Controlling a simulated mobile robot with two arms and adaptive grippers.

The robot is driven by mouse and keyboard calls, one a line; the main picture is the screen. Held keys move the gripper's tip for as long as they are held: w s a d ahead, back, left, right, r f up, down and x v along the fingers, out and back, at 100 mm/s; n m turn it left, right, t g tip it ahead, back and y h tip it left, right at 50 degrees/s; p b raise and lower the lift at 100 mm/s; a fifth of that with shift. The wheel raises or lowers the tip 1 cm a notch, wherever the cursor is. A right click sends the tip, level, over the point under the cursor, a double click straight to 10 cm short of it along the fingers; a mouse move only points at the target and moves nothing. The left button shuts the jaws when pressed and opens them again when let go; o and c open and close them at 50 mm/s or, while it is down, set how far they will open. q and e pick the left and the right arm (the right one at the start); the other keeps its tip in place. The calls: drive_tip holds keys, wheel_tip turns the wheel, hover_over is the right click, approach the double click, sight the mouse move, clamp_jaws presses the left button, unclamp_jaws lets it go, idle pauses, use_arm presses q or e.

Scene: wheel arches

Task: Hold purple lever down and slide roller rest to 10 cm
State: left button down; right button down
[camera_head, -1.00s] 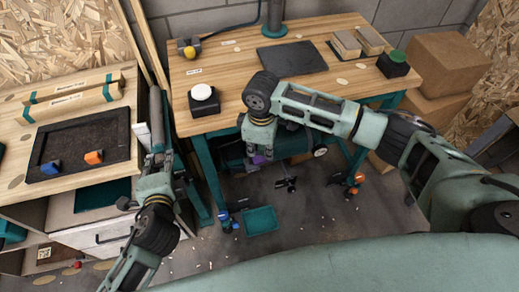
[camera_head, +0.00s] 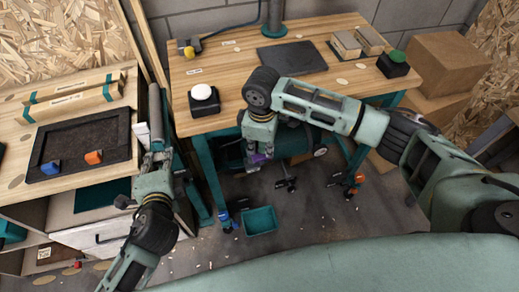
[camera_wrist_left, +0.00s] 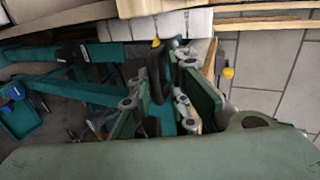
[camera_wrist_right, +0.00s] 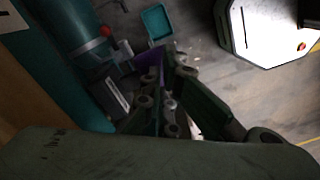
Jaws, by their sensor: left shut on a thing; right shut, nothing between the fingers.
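My left gripper (camera_head: 155,158) is at the near end of a dark upright roller (camera_head: 154,110), which I take for the roller rest, beside the left bench. In the left wrist view its fingers (camera_wrist_left: 165,85) are shut on a dark rounded part (camera_wrist_left: 158,82) of it. My right gripper (camera_head: 258,148) points down in front of the right bench. Its fingers are shut and empty, at the purple lever (camera_head: 259,158). In the right wrist view the purple lever (camera_wrist_right: 148,59) lies behind the fingertips (camera_wrist_right: 165,75), partly hidden by them; contact is unclear. No scale marks are readable.
The right bench (camera_head: 225,75) carries a white button (camera_head: 201,92), a black mat (camera_head: 292,58) and a green button (camera_head: 396,58). The left bench has a black tray (camera_head: 55,145) with blue and orange pieces. A teal bin (camera_head: 260,220) stands on the floor below.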

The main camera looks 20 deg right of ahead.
use_arm(q)
drive_tip(key=shift+w+a+r, duration=0.1)
drive_tip(key=shift+w+r, duration=0.1)
drive_tip(key=shift+r, duration=0.15)
use_arm(e)
drive_tip(key=shift+r, duration=2.9)
use_arm(q)
drive_tip(key=c, duration=2.1)
unclamp_jaws()
drive_tip(key=o, duration=0.5)
drive_tip(key=shift+w+f, duration=0.15)
drive_tip(key=shift+f, duration=0.1)
use_arm(e)
drive_tip(key=shift+w+f, duration=0.15)
drive_tip(key=shift+w, duration=0.1)
drive_tip(key=shift+s, duration=0.1)
use_arm(q)
drive_tip(key=shift+s, duration=0.2)
drive_tip(key=shift+s, duration=0.1)
drive_tip(key=shift+s, duration=0.2)
drive_tip(key=v, duration=0.6)
drive_tip(key=shift+s+r, duration=0.1)
drive_tip(key=shift+s, duration=0.1)
